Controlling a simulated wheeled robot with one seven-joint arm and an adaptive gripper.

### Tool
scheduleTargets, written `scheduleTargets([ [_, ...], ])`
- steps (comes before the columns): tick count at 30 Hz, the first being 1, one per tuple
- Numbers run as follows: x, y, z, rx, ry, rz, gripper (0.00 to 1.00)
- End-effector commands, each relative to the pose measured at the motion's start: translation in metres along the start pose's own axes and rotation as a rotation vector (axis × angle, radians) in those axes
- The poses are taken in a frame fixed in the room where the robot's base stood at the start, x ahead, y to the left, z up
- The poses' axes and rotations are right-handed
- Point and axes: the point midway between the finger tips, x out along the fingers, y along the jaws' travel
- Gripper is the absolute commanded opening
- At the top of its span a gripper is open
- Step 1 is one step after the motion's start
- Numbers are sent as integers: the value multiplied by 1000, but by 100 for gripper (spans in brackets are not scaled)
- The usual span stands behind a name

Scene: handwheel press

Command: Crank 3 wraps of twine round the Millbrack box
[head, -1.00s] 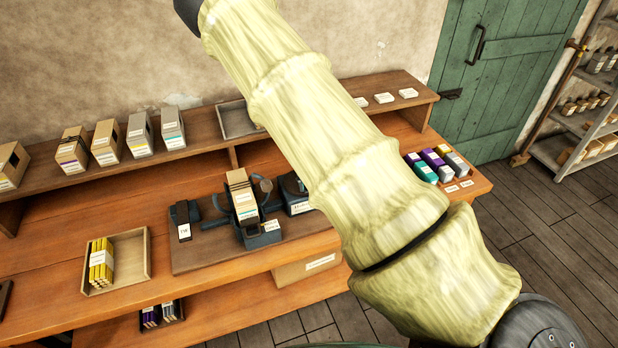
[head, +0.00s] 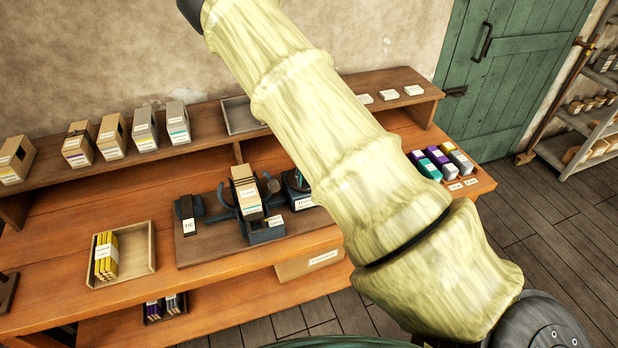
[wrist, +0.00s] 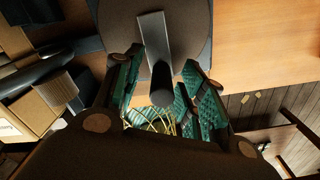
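A tan box (head: 244,186) with a white label stands in the dark press (head: 265,229) on the bench board; its label is too small to read. In the wrist view, part of a tan box (wrist: 32,115) shows at the left edge. A grey crank arm (wrist: 153,38) ends in a dark knob (wrist: 162,85). My gripper (wrist: 160,75) has its green-padded fingers on either side of the knob, with visible gaps, so it looks open around it. My arm hides the gripper and crank in the head view. I cannot make out twine on the box.
Several boxes (head: 112,136) stand on the raised shelf. A tray (head: 148,254) with yellow bundles lies left of the press, and a block labelled TIE (head: 187,212) stands beside it. Coloured packs (head: 440,160) lie at right. Bare bench (wrist: 268,45) shows right of the crank.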

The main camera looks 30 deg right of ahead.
Motion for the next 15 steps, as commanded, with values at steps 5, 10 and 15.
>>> scheduleTargets([
  [5, 0, -1, 0, 1, 0, 0, 41],
  [10, -9, 0, 1, 0, -1, 0, 41],
  [15, -34, 1, 1, 0, -3, 1, 41],
])
